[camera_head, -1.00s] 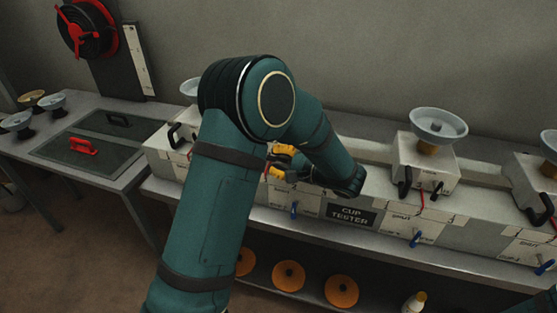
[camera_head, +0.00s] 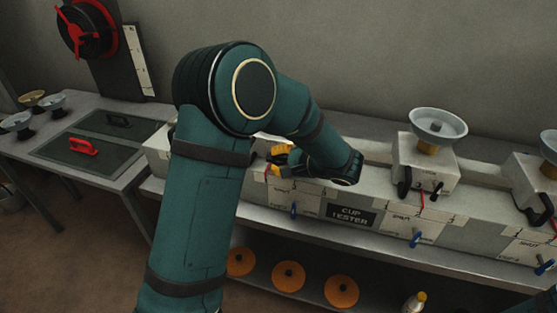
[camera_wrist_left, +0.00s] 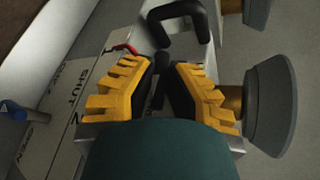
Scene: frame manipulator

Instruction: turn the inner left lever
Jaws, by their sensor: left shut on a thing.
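My left gripper (camera_head: 280,157) is at the left box of the cup tester (camera_head: 351,214), partly hidden by my own arm in the head view. In the left wrist view its yellow-padded fingers (camera_wrist_left: 162,80) are closed in on a small black lever (camera_wrist_left: 159,94) on the box. The lever is mostly covered by the fingers, and its exact angle is hard to tell. A larger black handle (camera_wrist_left: 180,12) stands just beyond the fingertips. My right gripper does not show.
A grey cup (camera_wrist_left: 272,105) is close on the right in the left wrist view. A blue-tipped lever (camera_wrist_left: 12,110) sits at the left. Another tester box with a cup (camera_head: 438,124) stands right of my arm. A red handle (camera_head: 83,146) lies on the left table.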

